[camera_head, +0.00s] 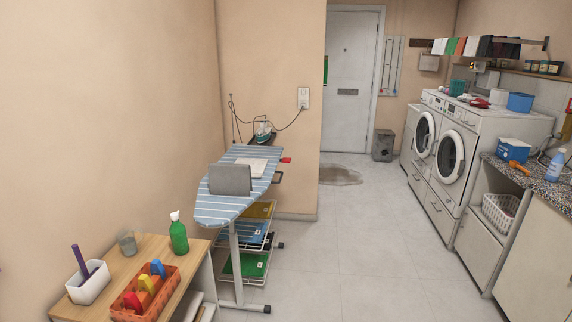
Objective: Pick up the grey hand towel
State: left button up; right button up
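I cannot clearly make out which item is the grey hand towel. A grey, flat-faced item (230,180) stands on the blue striped ironing board (216,212); I cannot tell whether it is cloth or a box. Several small cloths (475,47) in white, green, red and dark tones hang on a wall rack above the washing machines at the far right. Neither of my grippers is in view.
A wooden table (155,250) at the front left holds a green spray bottle (179,236), an orange basket (140,302) and a white holder (89,284). Washing machines (460,135) and a counter (540,184) line the right.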

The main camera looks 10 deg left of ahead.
aim_at(226, 179)
jog(key=z, duration=0.1)
jog(key=i, duration=1.95)
jog(key=u, duration=1.65)
jog(key=i, duration=0.9)
jog(key=u, duration=0.85)
